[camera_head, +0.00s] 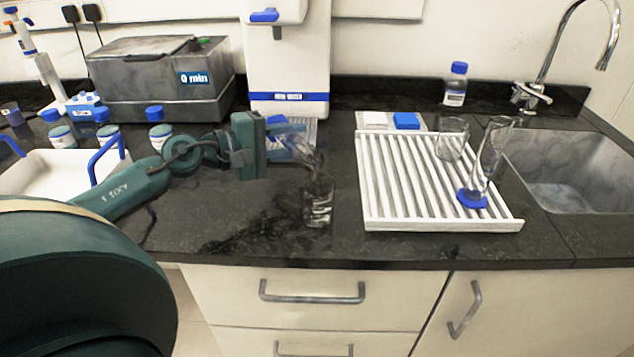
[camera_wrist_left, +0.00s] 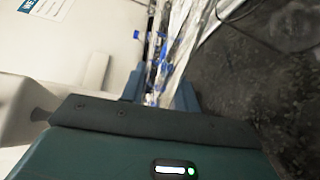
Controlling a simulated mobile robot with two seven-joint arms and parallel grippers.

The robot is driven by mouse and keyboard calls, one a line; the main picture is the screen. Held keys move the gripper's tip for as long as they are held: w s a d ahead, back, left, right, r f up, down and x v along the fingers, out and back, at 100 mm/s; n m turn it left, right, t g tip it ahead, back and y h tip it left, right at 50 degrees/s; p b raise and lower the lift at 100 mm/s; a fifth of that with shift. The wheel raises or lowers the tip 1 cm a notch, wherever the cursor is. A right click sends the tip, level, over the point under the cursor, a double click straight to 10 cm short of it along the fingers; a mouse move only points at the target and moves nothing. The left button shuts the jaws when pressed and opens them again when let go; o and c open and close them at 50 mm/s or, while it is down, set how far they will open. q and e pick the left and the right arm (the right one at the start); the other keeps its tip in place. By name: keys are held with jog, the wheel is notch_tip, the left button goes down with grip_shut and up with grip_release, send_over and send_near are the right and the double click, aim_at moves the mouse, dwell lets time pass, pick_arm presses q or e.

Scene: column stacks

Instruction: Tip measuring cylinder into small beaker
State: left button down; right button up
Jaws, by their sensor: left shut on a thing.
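My left gripper (camera_head: 284,139) is shut on a clear glass measuring cylinder (camera_head: 306,157) and holds it tilted, with its lower end toward the small beaker. The small beaker (camera_head: 318,203) is clear glass and stands upright on the dark worktop, just below and right of the gripper. I cannot tell whether the cylinder touches the beaker's rim, or whether liquid is flowing. In the left wrist view the cylinder (camera_wrist_left: 176,48) shows as clear glass with blue parts between the fingers (camera_wrist_left: 163,88). My right gripper is not in view.
A white ribbed drying rack (camera_head: 372,200) on the right holds a glass beaker (camera_head: 452,140) and tall glassware with a blue base (camera_head: 472,198). The sink (camera_head: 570,170) lies beyond it. Blue-capped bottles (camera_head: 160,135), a white tray (camera_head: 50,172) and a grey bath (camera_head: 150,85) stand left.

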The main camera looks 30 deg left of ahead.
pick_arm(q)
jog(key=shift+w+a+r+m, duration=0.2)
jog(key=shift+r+m, duration=0.35)
jog(key=shift+m, duration=0.05)
dwell(0.6)
jog(key=shift+s+d+r+m+b, duration=0.1)
jog(key=shift+r+m+b, duration=0.2)
jog(key=shift+r+m, duration=0.5)
dwell(0.7)
